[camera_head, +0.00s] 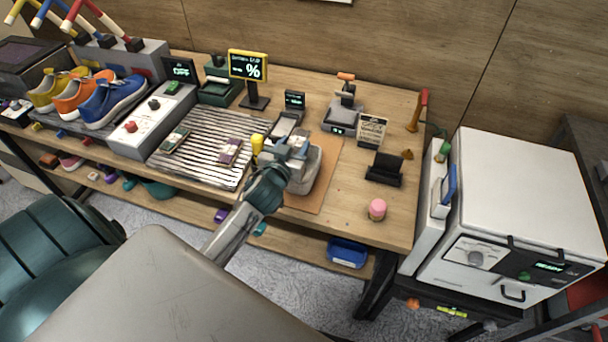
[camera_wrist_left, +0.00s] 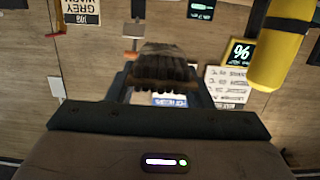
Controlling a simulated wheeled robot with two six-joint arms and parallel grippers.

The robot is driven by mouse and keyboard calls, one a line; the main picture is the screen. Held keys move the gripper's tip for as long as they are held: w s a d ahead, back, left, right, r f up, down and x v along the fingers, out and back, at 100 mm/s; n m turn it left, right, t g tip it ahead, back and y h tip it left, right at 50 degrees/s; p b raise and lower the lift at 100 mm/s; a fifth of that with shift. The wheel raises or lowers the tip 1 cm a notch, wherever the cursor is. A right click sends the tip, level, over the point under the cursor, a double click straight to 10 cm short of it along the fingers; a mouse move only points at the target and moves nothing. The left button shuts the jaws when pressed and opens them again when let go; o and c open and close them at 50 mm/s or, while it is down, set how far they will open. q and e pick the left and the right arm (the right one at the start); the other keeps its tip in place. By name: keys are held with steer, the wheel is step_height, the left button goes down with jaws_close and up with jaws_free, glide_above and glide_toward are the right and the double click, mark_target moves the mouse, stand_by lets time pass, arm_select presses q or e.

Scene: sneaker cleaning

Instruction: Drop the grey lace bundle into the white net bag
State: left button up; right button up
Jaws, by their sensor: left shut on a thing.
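My left gripper (camera_head: 296,146) is shut over the pale, open-topped net bag (camera_head: 308,178), which stands on a brown mat. In the left wrist view a dark, ribbed bundle (camera_wrist_left: 165,68), seemingly the grey lace bundle, shows at the jaws. In the head view the bundle is too small and too covered by the gripper to make out clearly. The gripper hides part of the bag's opening, so I cannot tell whether the bundle is above the rim or inside it. My right gripper is not in view.
A yellow bottle (camera_head: 257,144) stands close left of my gripper. A scale (camera_head: 341,118) stands behind the bag. A pink-topped jar (camera_head: 377,209) stands at the front right, with clear table around it.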

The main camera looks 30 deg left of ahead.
arm_select(q)
steer(key=shift+f, duration=0.45)
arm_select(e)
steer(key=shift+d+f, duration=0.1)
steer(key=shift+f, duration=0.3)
arm_select(q)
steer(key=o, duration=1.1)
steer(key=shift+c, duration=0.2)
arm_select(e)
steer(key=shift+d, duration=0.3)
arm_select(q)
steer(key=shift+s+d+b, duration=0.1)
steer(key=shift+s+b, duration=0.25)
steer(key=shift+s, duration=0.15)
steer(key=b+v, duration=0.3)
steer(key=v, duration=0.6)
steer(key=shift+s+d, duration=0.15)
steer(key=shift+s, duration=0.2)
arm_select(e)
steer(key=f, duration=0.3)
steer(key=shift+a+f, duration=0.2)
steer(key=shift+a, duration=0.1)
